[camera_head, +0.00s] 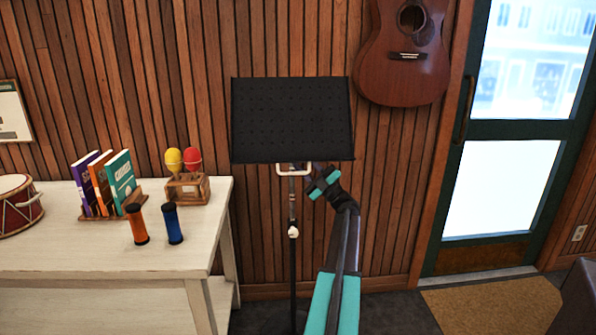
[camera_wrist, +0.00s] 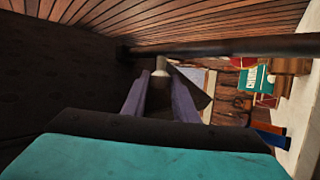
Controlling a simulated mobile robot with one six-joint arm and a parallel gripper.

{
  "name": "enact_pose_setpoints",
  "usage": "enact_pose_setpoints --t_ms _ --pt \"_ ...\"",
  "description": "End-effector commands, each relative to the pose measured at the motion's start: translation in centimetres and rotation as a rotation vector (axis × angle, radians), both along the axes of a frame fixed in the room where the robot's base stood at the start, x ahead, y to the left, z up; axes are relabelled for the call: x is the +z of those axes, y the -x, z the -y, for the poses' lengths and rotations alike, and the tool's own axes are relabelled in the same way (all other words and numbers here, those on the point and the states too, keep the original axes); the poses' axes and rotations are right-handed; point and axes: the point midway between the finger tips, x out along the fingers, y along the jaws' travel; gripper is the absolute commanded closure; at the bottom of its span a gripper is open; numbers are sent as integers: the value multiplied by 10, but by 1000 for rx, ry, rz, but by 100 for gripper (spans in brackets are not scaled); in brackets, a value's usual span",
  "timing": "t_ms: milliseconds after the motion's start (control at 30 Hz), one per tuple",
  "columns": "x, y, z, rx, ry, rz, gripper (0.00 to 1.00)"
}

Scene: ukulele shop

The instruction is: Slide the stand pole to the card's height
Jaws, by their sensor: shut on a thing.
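The music stand has a black perforated desk (camera_head: 292,120) on a thin upright pole (camera_head: 293,270). A cream U-shaped handle (camera_head: 282,172) sits just under the desk, and a small cream knob (camera_head: 293,232) is lower on the pole. My gripper (camera_head: 313,178) reaches up from the lower right and is shut on the handle's right side. In the wrist view, my gripper's grey-purple fingers (camera_wrist: 160,92) close around a small cream part of the handle (camera_wrist: 160,67), and the dark pole (camera_wrist: 230,47) runs sideways beyond. I cannot make out a card in either view.
A pale table (camera_head: 80,245) on the left holds a drum (camera_head: 17,207), several books (camera_head: 121,178), maracas in a wooden holder (camera_head: 187,189) and two shakers (camera_head: 173,225). A guitar (camera_head: 405,60) hangs at upper right. The floor right of my arm is clear to the doormat (camera_head: 490,305).

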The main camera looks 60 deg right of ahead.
Motion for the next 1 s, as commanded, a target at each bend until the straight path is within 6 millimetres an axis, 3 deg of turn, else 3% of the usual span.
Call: enact_pose_setpoints --t_ms 200,533,567,600,1000 --pt "23 0 1 -1 -1 1 100" --pt "24 0 1 -2 -3 0 100" --pt "24 0 1 -2 -3 0 69" --pt "24 0 1 -2 -3 0 66" --pt "21 3 1 -2 -1 0 66"
